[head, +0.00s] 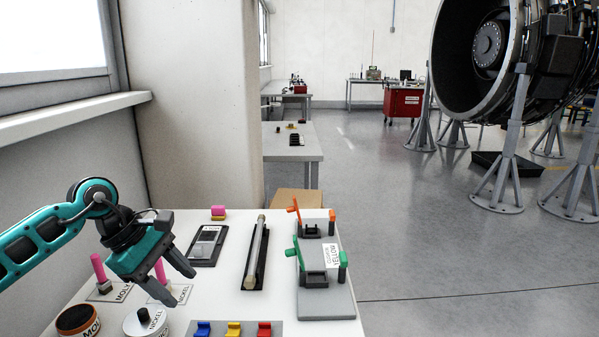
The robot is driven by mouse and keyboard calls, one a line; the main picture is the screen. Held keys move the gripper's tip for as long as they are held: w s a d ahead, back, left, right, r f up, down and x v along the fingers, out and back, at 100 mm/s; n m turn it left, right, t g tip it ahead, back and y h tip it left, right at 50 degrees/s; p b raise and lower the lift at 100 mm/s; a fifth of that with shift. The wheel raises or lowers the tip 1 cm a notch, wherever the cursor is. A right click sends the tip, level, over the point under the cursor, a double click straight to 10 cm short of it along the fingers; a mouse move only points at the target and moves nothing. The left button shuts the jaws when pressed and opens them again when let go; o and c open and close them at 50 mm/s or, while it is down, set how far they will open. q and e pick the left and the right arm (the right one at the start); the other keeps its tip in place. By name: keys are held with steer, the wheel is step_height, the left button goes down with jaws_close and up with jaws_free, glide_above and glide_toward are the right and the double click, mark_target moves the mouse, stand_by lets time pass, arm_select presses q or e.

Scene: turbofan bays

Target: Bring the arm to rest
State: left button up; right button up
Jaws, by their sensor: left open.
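My left arm comes in from the left over the white table (225,285). My left gripper (180,283) is open and empty, with its fingers pointing down and to the right above the table. Under and behind it are a pink peg by the MOLY label (99,268) and a pink peg by the NICKEL label (160,270), partly covered by the fingers. A MOLY tin (78,320) and a NICKEL tin (146,322) stand at the front left. My right gripper is not in view.
A dark tray (208,246), a rod in a black holder (256,255) and a grey fixture with green and orange handles (326,300) occupy the table. Blue, yellow and red blocks (233,328) line the front. A wall stands left; open floor (430,250) lies right, before the turbofan (490,50).

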arm_select(q)
steer(key=s+d+r+n+t+h, duration=0.1)
steer(key=d+r+n+t+h, duration=0.1)
steer(key=d+n+h, duration=0.3)
steer(key=d+r+n+t+h, duration=0.1)
steer(key=d+r+t+h, duration=0.15)
steer(key=d, duration=0.45)
steer(key=s+d+r+n+t+h, duration=0.1)
steer(key=d+r+n+h, duration=0.25)
steer(key=d, duration=0.25)
steer(key=a+n+t+y, duration=0.35)
steer(key=n+t, duration=0.25)
steer(key=n, duration=0.5)
steer(key=a+n+t+y, duration=0.2)
steer(key=n+t+y, duration=0.3)
steer(key=n, duration=0.5)
steer(key=s+a+f+n+g+y, duration=0.2)
steer(key=a+f+n+y, duration=0.6)
steer(key=n, duration=0.6)
steer(key=s+d+f+n+g, duration=0.1)
steer(key=s+f+n+g, duration=0.45)
steer(key=s+f, duration=0.45)
steer(key=s+f+n+g, duration=0.5)
steer(key=s+f+g, duration=0.2)
steer(key=s, duration=0.6)
steer(key=w+d+f+t+h, duration=0.2)
steer(key=w+f+t, duration=0.5)
steer(key=f, duration=0.1)
steer(key=shift+w+d+f, duration=0.35)
steer(key=shift+d+f, duration=0.05)
